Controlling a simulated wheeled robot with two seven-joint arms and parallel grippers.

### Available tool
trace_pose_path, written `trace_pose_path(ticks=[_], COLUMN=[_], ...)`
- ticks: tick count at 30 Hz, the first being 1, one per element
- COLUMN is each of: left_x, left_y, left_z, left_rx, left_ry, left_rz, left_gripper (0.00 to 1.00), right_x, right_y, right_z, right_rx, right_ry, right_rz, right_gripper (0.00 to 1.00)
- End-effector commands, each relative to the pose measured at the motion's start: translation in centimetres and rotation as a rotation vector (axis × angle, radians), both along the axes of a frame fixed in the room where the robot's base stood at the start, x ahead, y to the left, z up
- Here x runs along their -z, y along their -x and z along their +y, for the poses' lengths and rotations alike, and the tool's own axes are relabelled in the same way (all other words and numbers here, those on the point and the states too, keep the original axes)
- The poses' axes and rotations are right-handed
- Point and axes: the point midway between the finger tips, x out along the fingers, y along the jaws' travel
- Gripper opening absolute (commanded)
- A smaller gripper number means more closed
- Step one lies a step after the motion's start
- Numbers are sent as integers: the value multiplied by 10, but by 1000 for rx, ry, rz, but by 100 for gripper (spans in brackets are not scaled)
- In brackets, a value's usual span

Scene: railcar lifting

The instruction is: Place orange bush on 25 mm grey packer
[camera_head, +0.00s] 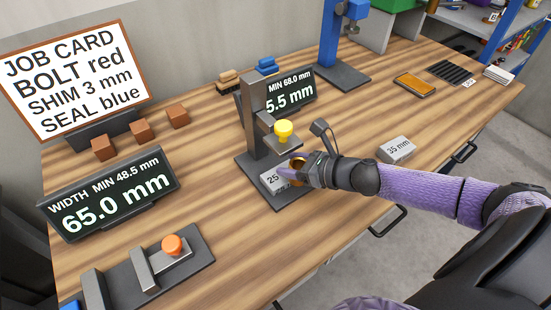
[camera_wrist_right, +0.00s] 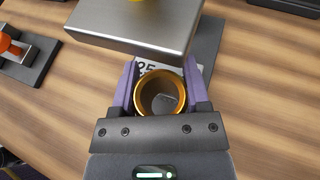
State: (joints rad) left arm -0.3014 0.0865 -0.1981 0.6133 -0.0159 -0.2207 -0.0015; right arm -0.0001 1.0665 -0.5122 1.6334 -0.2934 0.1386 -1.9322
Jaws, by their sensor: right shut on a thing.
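The orange bush (camera_wrist_right: 160,93) is a hollow ring between the purple fingers of my right gripper (camera_wrist_right: 160,88), which is shut on it. In the head view the bush (camera_head: 297,165) shows at the tips of my right gripper (camera_head: 298,172). The grey packer marked 25 (camera_head: 274,181) lies on the dark base of the gauge stand, under or just beside the bush. In the wrist view part of the packer (camera_wrist_right: 145,68) shows behind the bush. I cannot tell whether the bush touches it. My left gripper is not in view.
The gauge stand (camera_head: 257,125) with a yellow knob (camera_head: 283,131) rises close over the packer. Its display (camera_head: 290,95) reads 5.5 mm. A 35 mm packer (camera_head: 397,149) lies to the right. A width gauge with an orange knob (camera_head: 174,245) is at front left; brown blocks (camera_head: 140,131) lie behind.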

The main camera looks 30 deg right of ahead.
Motion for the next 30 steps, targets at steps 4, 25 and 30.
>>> trace_pose_path(ticks=[4,25,30], left_x=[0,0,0], left_y=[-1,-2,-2], left_z=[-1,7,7], left_rx=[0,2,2], left_ry=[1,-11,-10], left_rz=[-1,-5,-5], left_gripper=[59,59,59], right_x=[-3,8,8], right_y=[-14,-37,-37], right_z=[6,20,20], right_rx=[-1,-3,-3], right_ry=[3,1,2], right_rz=[-6,0,0], right_gripper=[0,85,95])
